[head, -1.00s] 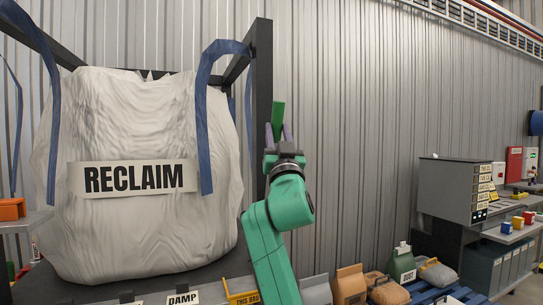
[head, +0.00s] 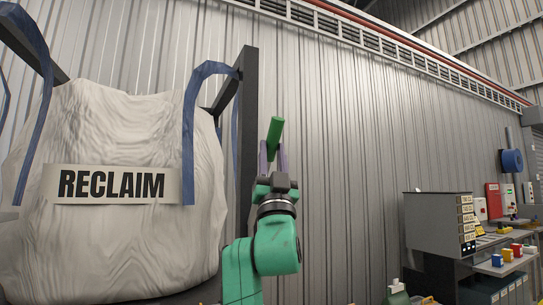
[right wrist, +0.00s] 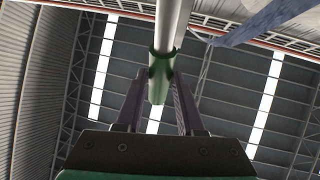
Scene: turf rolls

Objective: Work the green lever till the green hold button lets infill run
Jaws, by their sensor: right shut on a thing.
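The green lever (head: 275,137) shows in the head view as a short green grip, tilted with its top to the right, in front of the grey ribbed wall. My right gripper (head: 272,152) is shut on it from below, one finger on each side. In the right wrist view the green grip (right wrist: 159,85) sits on the end of a pale grey rod between the fingers of my right gripper (right wrist: 158,100). The lever's pivot is not in view. I cannot make out the green hold button. My left gripper is not in view.
A big white RECLAIM bag (head: 130,235) with blue straps hangs at the left. A dark frame post (head: 247,110) stands just left of my right gripper. A grey cabinet (head: 433,224) and a blue reel (head: 512,160) are at the far right. The wall beyond is clear.

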